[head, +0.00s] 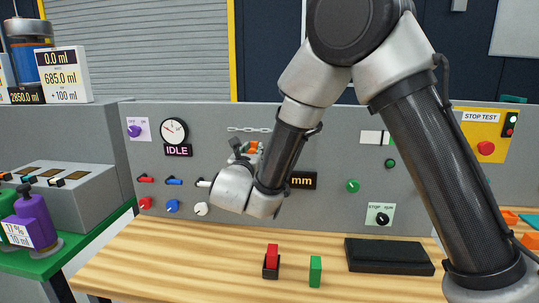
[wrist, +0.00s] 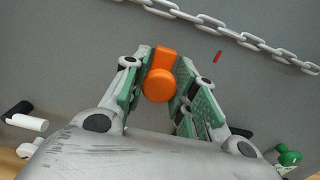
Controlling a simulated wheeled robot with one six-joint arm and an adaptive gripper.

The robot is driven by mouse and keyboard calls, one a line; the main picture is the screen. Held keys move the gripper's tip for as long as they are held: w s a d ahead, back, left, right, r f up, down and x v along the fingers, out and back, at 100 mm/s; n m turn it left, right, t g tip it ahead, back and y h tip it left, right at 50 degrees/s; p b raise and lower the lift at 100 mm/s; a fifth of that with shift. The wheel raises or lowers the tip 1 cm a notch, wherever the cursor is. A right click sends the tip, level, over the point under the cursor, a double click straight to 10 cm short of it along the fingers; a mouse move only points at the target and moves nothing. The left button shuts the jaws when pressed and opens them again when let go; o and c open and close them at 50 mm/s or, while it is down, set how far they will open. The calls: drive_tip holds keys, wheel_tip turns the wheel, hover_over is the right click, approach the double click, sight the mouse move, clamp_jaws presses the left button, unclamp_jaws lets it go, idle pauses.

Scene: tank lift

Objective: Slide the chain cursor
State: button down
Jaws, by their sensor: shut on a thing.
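The orange cursor (wrist: 160,80) has a rounded knob and a block behind it. My gripper (wrist: 163,88) is shut on it, with the green finger pads on either side. The chain (wrist: 232,33) runs along the grey panel above the cursor, sloping down to the right in the wrist view. A small red mark (wrist: 217,57) is on the panel right of the cursor, below the chain. In the head view, my gripper (head: 245,150) is at the panel just below the chain (head: 250,129), and the orange cursor (head: 253,147) shows only in part.
A black display (head: 303,181) reading "mm" is partly hidden by my arm. Levers (head: 174,182) and knobs (head: 172,206) are left of my gripper; a green knob (head: 352,186) is right. A red block (head: 272,256), green block (head: 315,271) and black box (head: 390,256) are on the wooden bench.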

drive_tip(key=w+a, duration=0.1)
drive_tip(key=a, duration=0.5)
drive_tip(key=shift+w+a, duration=0.15)
drive_tip(key=shift+a, duration=0.25)
drive_tip(key=shift+r, duration=0.1)
drive_tip(key=c, duration=1.1)
unclamp_jaws()
drive_tip(key=shift+a, duration=0.15)
drive_tip(key=s, duration=0.4)
drive_tip(key=s+a, duration=0.1)
drive_tip(key=s, duration=0.3)
drive_tip(key=s+a, duration=0.1)
drive_tip(key=s, duration=0.2)
drive_tip(key=shift+s+a, duration=0.1)
drive_tip(key=shift+s, duration=0.3)
